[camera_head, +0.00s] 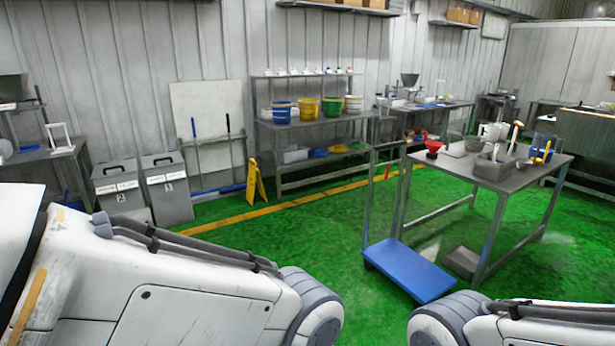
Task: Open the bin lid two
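Bin two (121,198) is a grey bin marked "2" at the left by the wall. Its grey lid (116,168) has a dark handle on top and lies shut. A like bin (168,196) marked "1" stands close beside it on the right, its lid (163,161) also shut. My two white arms fill the bottom of the head view, one from the left and one at the right. Neither gripper shows, and both arms are well apart from the bins.
A table (34,155) stands left of the bins. A yellow floor sign (256,181) stands right of them. A blue platform cart (410,270) and a work table (509,180) stand at the right. Green floor lies open between my arms and the bins.

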